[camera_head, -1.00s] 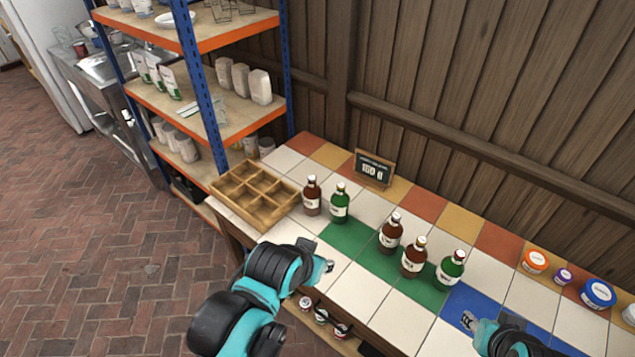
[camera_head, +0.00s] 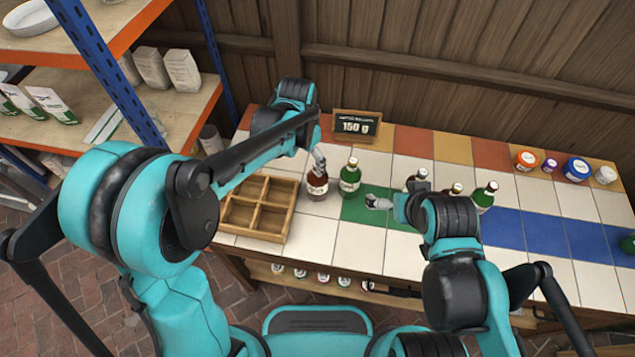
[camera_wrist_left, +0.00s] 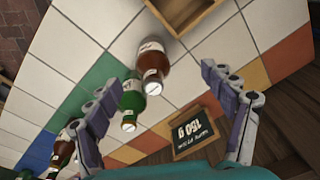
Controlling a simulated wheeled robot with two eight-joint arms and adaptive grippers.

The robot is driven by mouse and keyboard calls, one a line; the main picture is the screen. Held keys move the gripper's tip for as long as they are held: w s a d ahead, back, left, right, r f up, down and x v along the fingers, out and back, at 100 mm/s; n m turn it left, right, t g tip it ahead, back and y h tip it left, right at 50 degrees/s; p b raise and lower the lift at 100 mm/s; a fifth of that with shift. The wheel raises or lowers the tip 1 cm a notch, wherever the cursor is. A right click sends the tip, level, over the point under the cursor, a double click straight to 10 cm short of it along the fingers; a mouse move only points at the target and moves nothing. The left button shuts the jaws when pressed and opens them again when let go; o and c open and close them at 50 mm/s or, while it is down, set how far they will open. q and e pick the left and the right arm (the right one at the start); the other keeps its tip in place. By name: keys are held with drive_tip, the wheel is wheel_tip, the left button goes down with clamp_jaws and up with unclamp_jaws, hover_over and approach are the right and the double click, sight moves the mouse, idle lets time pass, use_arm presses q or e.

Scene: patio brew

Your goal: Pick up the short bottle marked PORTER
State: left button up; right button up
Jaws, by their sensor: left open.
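A short brown bottle (camera_head: 317,184) with a pale label stands upright on the tiles beside the wooden crate. A green bottle (camera_head: 350,178) stands just right of it. The label words are too small to read, so I cannot tell which bottle says PORTER. My left gripper (camera_head: 319,160) is open just above the brown bottle. In the left wrist view the brown bottle (camera_wrist_left: 153,68) lies between the spread fingers, apart from them, with the green bottle (camera_wrist_left: 132,103) near the left finger. My right gripper (camera_head: 377,202) is over the green tiles; its jaw state is unclear.
Two brown bottles (camera_head: 417,181) (camera_head: 454,189) and a green bottle (camera_head: 484,197) stand further right, partly behind my right arm. A divided wooden crate (camera_head: 283,222) is at left. A price sign (camera_head: 357,126) stands behind. Several lidded tubs (camera_head: 576,169) sit far right.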

use_arm(q)
drive_tip(key=m+g, duration=0.1)
hover_over(317, 179)
drive_tip(key=w, duration=0.2)
wheel_tip(317, 179, down, 4)
drive_tip(key=shift+a+f, duration=0.1)
drive_tip(key=shift+f+m, duration=0.3)
wheel_tip(317, 179, down, 8)
drive_tip(key=b, duration=0.2)
drive_tip(key=shift+r+b, duration=0.2)
drive_tip(key=shift+b, duration=0.15)
drive_tip(key=shift+r, duration=0.1)
drive_tip(key=c, duration=1.8)
